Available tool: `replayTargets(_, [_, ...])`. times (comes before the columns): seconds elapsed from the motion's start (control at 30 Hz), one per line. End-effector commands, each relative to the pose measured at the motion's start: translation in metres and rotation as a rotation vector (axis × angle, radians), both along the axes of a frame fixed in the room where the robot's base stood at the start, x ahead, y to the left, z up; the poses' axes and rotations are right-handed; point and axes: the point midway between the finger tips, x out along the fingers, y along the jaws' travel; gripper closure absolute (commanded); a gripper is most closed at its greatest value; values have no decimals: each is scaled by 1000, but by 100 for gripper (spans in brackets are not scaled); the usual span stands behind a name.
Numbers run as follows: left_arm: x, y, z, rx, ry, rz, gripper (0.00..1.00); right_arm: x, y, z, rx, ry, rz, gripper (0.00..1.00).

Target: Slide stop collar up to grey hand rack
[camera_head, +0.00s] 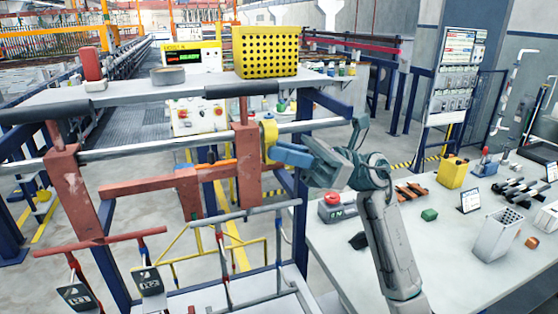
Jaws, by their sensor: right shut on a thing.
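A yellow stop collar (269,136) sits around the grey horizontal bar (340,124), just right of a red-brown hanger (246,165) hooked over that bar. Any small gap between collar and hanger is hard to tell. My right gripper (275,151) comes in from the right, with its blue fingers shut on the collar. I cannot pick out a hand rack that is clearly grey; the large hanging one looks red-brown. My left gripper is not in view.
A grey shelf (130,92) above the bar carries a yellow perforated basket (267,52), a red object (91,64) and a round tin (168,76). A white table (380,270) with several items lies at the right.

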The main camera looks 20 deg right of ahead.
Motion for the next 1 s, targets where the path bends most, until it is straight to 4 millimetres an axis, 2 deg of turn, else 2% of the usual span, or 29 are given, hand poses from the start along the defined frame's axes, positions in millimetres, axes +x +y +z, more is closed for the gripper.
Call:
replayTargets(0.23, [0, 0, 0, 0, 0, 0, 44, 0, 0, 0, 0, 1, -1, 100])
replayTargets(0.27, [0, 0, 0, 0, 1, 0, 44, 0, 0, 0, 0, 1, -1, 77])
replayTargets(0.33, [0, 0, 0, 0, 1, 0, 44, 0, 0, 0, 0, 1, 0, 63])
replayTargets(0.37, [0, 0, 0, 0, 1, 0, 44, 0, 0, 0, 0, 1, 0, 60])
replayTargets(0.73, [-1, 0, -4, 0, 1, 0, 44, 0, -4, -4, -2, 1, -1, 60])
replayTargets(0.87, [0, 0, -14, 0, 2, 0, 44, 1, -17, -12, -5, 3, -2, 60])
replayTargets(1.0, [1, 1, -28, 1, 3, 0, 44, 2, -39, -22, -5, 3, -3, 60])
